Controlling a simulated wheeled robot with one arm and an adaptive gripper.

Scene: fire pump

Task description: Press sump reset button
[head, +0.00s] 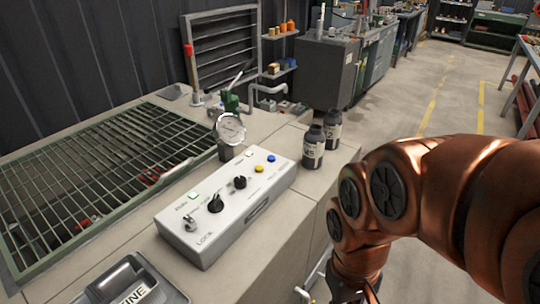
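A white control box (226,205) sits on the grey counter in the head view. A yellow button (259,169) and a blue button (271,158) are at its far right end. Two black knobs, the nearer one (215,204) and the farther one (239,182), are in its middle. A green-lit square (194,195) and a metal lock switch (190,224) are at its near left end. The small labels are unreadable, so I cannot tell which button is the sump reset. My copper arm comes in from the right and bends down past the bottom edge; my gripper is not visible.
A pressure gauge (230,129) stands behind the box. Two dark bottles (313,148) (332,124) stand right of it, near the arm. A green grate (95,180) covers the sump at left. A grey case (130,285) lies in front. Space directly above the box is clear.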

